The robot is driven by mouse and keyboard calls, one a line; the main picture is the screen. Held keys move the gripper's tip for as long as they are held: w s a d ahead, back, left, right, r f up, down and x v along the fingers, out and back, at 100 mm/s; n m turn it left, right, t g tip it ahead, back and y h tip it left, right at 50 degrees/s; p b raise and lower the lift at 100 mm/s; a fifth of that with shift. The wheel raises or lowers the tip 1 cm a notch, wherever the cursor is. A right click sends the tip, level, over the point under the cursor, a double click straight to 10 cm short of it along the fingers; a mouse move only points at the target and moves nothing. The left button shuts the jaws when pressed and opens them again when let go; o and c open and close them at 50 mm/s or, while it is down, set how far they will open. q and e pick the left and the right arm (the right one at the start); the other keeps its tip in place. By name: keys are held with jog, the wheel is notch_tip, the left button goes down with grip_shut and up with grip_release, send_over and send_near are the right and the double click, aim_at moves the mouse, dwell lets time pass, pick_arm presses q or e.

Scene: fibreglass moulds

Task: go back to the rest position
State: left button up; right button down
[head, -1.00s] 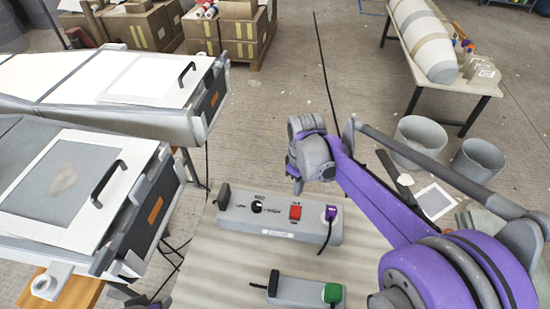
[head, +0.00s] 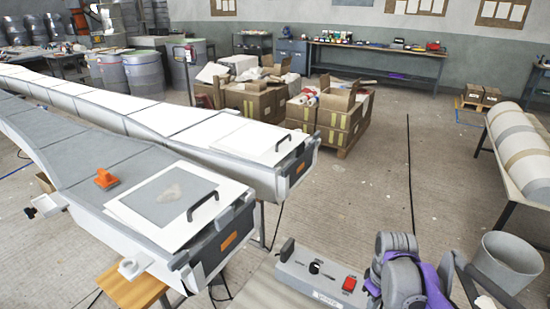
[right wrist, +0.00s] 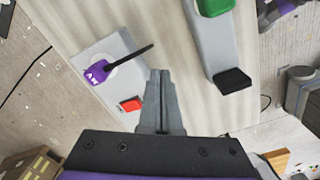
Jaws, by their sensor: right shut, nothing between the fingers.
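My right gripper (right wrist: 160,75) shows in the right wrist view with its grey fingers together and nothing between them. It is above the pale bench top (right wrist: 165,35), apart from the two grey boxes there. In the head view my right arm comes in at the bottom right, and its fingertips are hidden behind the grey wrist. A grey control box (head: 310,280) with a red switch (head: 349,284) is just left of that wrist. The box's purple plug (right wrist: 97,73) shows in the right wrist view. I cannot make out my left gripper in either view.
A second grey box with a green plug (right wrist: 214,6) is on the bench. Two long moulds (head: 85,160) fill the left. Cardboard boxes (head: 262,106) stand behind. A grey bucket (head: 498,262) and a table with a striped form (head: 520,145) are at right. Open floor lies between.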

pick_arm(q)
notch_tip(320, 180, up, 6)
jog(key=w+p, duration=0.1)
jog(key=p, duration=0.4)
jog(key=shift+w, duration=0.2)
pick_arm(e)
jog(key=s+a+r+m+t, duration=0.2)
jog(key=s+a, duration=0.1)
jog(key=s, duration=0.4)
jog(key=s+a+r+m+t, duration=0.2)
jog(key=s+a+m+t, duration=0.1)
jog(key=s, duration=0.5)
jog(key=shift+s+a+r+m, duration=0.25)
jog(key=shift+a+r+m, duration=0.05)
jog(key=shift+a+r, duration=0.1)
